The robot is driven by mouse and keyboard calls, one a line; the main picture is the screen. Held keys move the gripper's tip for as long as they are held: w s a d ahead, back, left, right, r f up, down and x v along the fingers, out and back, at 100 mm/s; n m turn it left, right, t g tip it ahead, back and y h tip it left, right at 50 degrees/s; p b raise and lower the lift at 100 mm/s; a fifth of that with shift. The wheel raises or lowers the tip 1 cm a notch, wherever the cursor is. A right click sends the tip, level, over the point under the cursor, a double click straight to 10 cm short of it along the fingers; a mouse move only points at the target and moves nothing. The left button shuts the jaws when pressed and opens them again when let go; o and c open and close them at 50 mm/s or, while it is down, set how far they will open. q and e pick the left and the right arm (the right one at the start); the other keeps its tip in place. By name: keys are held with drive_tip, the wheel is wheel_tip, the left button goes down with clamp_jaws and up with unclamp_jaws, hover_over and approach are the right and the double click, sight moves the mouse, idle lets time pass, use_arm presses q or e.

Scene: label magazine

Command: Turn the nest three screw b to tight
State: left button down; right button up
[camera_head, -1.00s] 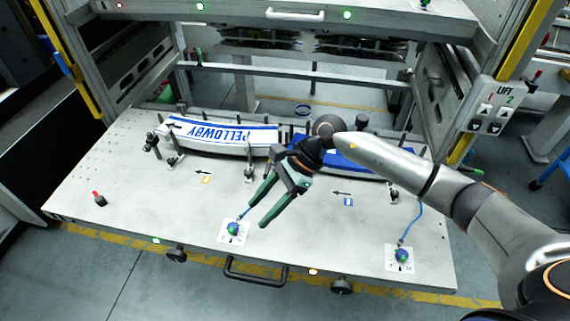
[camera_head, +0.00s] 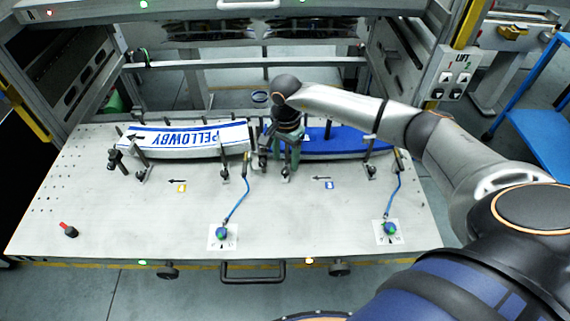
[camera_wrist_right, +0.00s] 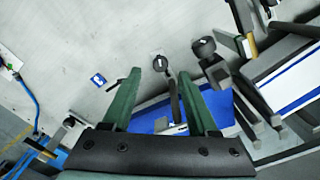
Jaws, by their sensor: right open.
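My right gripper (camera_head: 282,166) points down over the near edge of the blue panel's left end, just right of the middle of the bench. In the right wrist view its two green fingers (camera_wrist_right: 160,74) are apart and empty. I cannot read which one is nest three screw b. My left gripper is out of view.
The white PELLOWBY panel (camera_head: 190,140) lies left of the blue panel (camera_head: 340,141). Several clamps line both panels. The bench front is mostly clear.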

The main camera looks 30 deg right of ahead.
sight(285, 170)
drive_tip(key=shift+f, duration=1.9)
clamp_jaws()
